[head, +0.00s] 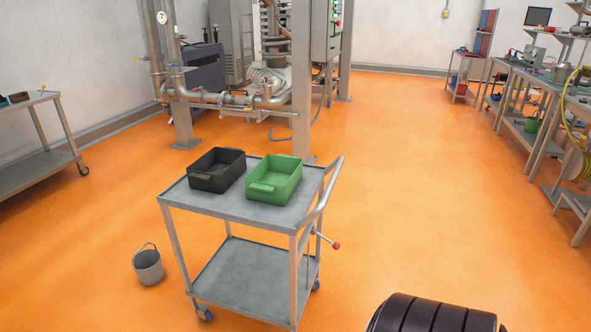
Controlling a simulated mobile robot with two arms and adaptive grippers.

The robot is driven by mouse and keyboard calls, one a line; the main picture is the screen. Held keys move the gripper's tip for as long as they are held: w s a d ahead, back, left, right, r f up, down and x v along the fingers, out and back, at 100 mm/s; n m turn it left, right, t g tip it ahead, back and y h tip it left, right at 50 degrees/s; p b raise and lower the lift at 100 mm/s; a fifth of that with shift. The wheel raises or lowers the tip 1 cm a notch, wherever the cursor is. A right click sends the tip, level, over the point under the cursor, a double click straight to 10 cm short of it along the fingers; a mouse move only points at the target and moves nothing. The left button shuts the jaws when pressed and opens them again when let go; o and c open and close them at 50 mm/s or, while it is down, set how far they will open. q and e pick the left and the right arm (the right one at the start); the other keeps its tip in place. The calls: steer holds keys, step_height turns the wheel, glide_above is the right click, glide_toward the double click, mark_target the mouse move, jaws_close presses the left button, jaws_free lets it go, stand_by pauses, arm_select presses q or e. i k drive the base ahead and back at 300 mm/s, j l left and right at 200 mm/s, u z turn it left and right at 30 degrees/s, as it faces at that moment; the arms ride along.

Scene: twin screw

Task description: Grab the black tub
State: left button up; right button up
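The black tub (211,182) stands upright on the left part of the top shelf of a grey metal cart (228,206). It is an open box with a lip at its front, and it looks empty. A green tub (270,193) of similar shape stands to its right, with a narrow gap between them. Neither of my grippers is in view. A dark rounded part at the bottom right edge seems to belong to my own arm.
The cart has a handle (324,192) on its right and a lower shelf (258,272). A grey bucket (148,267) stands on the floor to its left. Pipework and a steel frame (302,80) rise behind. Orange floor is clear to the right, up to the workbenches (525,130).

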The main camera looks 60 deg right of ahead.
mark_target(219, 169)
steer(key=z, duration=1.5)
